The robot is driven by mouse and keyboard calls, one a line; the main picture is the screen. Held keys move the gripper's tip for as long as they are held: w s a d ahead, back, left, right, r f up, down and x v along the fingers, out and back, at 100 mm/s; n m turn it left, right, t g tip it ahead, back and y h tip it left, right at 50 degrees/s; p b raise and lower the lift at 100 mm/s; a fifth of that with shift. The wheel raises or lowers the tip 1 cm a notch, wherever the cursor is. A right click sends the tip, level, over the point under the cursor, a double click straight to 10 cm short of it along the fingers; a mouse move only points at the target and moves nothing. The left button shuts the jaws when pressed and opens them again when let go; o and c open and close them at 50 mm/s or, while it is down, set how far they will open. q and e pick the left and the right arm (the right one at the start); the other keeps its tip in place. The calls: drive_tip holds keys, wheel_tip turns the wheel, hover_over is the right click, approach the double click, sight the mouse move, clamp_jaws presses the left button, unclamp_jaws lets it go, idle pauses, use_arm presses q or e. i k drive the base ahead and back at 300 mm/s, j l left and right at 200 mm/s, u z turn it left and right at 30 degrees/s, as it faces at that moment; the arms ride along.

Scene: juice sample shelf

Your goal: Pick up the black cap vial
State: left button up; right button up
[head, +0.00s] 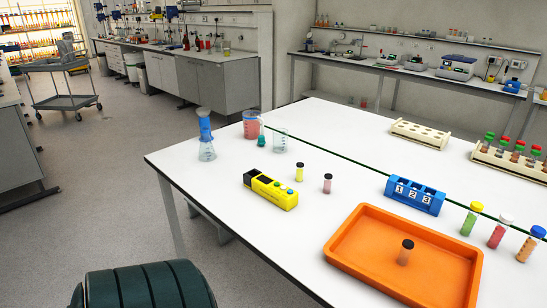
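A vial with a black cap and brown contents (404,256) stands upright in the orange tray (345,237) at the front right of the white table. A small vial with a dark cap and pinkish contents (327,186) stands on the table left of the tray. Beside it is a vial with yellow contents (299,175), its cap dark or olive. A blue rack (415,196) marked 1, 2, 3 stands behind the tray. Neither of my grippers shows in the head view.
A yellow device (270,192), a blue-topped flask (206,150) and beakers (251,125) stand at the table's left. Several capped tubes (500,233) stand right of the tray. Cream racks (420,133) are at the back. A dark green padded object (145,287) is at lower left.

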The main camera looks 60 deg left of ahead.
sight(300, 165)
drive_tip(key=i, duration=0.4)
drive_tip(key=u, duration=2.1)
